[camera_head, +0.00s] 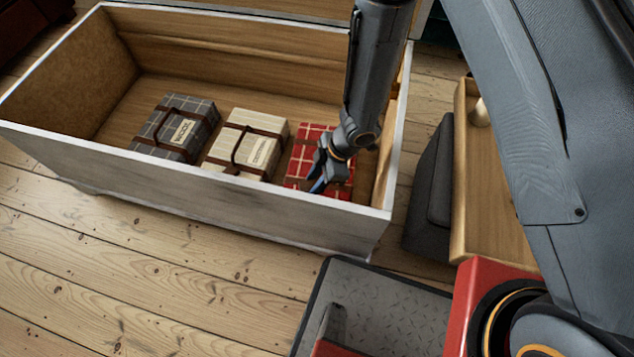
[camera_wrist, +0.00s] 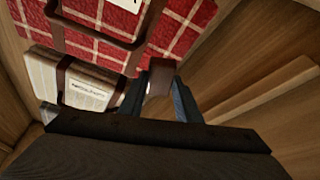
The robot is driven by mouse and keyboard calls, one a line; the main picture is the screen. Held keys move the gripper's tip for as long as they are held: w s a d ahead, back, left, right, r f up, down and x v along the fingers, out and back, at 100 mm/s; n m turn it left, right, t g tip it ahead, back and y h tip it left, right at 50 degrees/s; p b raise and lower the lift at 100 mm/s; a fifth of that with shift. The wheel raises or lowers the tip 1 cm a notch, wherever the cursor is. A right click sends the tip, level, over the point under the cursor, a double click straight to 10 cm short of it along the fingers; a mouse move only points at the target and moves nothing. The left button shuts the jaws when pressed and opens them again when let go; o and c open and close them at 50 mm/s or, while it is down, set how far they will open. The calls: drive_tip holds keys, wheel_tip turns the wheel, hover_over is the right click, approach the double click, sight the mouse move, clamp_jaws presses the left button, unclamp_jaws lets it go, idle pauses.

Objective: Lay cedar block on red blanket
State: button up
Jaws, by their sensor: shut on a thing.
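The red checked blanket (camera_head: 304,150) lies folded and strapped at the right end of the open chest; it fills the top of the wrist view (camera_wrist: 185,25). My gripper (camera_head: 322,177) reaches down over this blanket. In the wrist view its two fingers are shut on a small reddish-brown block (camera_wrist: 160,76), which I take to be the cedar block. The block appears over the red blanket's edge; I cannot tell whether it touches the cloth. In the head view I cannot make out the block.
A cream blanket (camera_head: 247,141) and a grey blanket (camera_head: 176,126) lie to the left in the chest. The chest's pale front rim (camera_head: 200,168) and right wall stand close around my arm. A wooden tray-like piece (camera_head: 490,215) stands outside at right.

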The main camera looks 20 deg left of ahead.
drive_tip(key=shift+f+b, duration=0.65)
drive_tip(key=shift+f, duration=2.15)
drive_tip(key=o, duration=1)
drive_tip(key=shift+f, duration=0.15)
